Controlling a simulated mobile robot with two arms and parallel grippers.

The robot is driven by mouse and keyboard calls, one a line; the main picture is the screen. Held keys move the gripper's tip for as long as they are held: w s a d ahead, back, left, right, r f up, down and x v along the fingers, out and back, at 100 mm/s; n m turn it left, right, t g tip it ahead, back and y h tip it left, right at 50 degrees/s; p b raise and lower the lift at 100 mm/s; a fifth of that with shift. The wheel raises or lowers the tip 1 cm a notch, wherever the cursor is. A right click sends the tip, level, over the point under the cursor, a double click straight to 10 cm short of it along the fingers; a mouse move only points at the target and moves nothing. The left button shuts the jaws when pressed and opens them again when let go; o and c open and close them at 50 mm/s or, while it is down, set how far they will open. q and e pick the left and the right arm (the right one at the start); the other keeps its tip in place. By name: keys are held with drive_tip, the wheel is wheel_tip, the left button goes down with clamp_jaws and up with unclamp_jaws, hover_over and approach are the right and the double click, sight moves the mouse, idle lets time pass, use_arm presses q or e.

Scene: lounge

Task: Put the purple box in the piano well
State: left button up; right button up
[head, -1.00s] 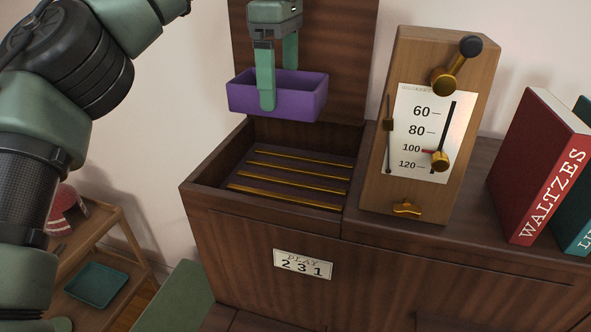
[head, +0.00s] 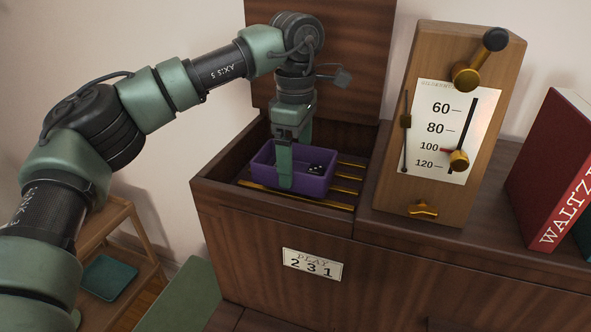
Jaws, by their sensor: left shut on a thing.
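The purple box (head: 318,186) is an open-topped tray with something small and black with white marks inside. It is down inside the piano well (head: 222,192), toward the left, over the brass bars (head: 347,190). I cannot tell whether it rests on the bars. My left gripper (head: 290,182) points down and is shut on the box's near wall, with one finger in front of it. The well's raised lid (head: 345,75) stands behind. My right gripper is not in view.
A wooden metronome (head: 445,120) with a brass slider stands right of the well. A red book (head: 560,165) stands further right. A number plate (head: 312,264) is on the piano front. A low wooden stand with a teal tray (head: 108,277) is at lower left.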

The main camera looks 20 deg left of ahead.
use_arm(q)
wheel_tip(320, 180, down, 3)
drive_tip(key=shift+r+p, duration=0.1)
drive_tip(key=shift+p, duration=0.2)
drive_tip(key=shift+f, duration=0.3)
drive_tip(key=o, duration=1.2)
drive_tip(key=shift+f, duration=0.15)
drive_tip(key=shift+o, duration=0.2)
drive_tip(key=shift+r, duration=0.25)
drive_tip(key=shift+w+r, duration=0.1)
drive_tip(key=shift+r, duration=0.3)
wheel_tip(320, 180, up, 11)
drive_tip(key=b, duration=0.1)
drive_tip(key=shift+b, duration=0.4)
